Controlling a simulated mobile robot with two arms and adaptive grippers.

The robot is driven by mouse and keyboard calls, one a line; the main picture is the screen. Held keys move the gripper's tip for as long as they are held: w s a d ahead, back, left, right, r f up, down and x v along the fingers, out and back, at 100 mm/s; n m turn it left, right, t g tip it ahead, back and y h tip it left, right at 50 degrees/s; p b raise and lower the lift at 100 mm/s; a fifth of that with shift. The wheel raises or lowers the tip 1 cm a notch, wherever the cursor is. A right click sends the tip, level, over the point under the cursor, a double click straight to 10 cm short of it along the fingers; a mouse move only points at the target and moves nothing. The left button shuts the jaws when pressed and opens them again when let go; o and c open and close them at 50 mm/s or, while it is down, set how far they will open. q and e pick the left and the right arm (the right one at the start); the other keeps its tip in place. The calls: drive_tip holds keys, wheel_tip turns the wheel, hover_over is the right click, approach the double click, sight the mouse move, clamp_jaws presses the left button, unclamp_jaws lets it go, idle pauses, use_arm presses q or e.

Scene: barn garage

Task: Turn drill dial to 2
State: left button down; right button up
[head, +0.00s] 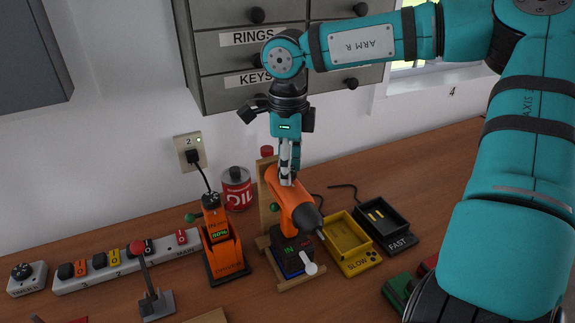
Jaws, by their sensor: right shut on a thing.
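The orange drill (292,205) sits in a wooden stand (264,188) on the bench, its dark chuck (308,219) pointing down and to the right. Its dark base bears a small green display (290,248). My right gripper (288,180) comes down from above, and its fingers are shut at the top rear of the drill body. The dial is hidden at the fingertips, so its number cannot be read. My left gripper is not in view.
An orange driver (222,240) and a red oil can (237,188) stand left of the drill. A yellow SLOW charger (348,240) and black FAST charger (383,220) lie to the right. A switch strip (127,268) and red-knobbed lever (150,280) are at left. Drawers (230,55) hang above.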

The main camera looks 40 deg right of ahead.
drive_tip(key=shift+f+m+b, duration=0.2)
drive_tip(key=shift+m+b, duration=0.4)
drive_tip(key=shift+b, duration=0.4)
drive_tip(key=m+b, duration=0.3)
drive_tip(key=shift+b, duration=0.3)
drive_tip(key=m+b, duration=0.2)
drive_tip(key=m, duration=0.1)
drive_tip(key=shift+r, duration=0.1)
drive_tip(key=shift+r+m+b, duration=0.1)
drive_tip(key=shift+m+b, duration=0.6)
drive_tip(key=shift+m, duration=0.5)
drive_tip(key=o, duration=1.1)
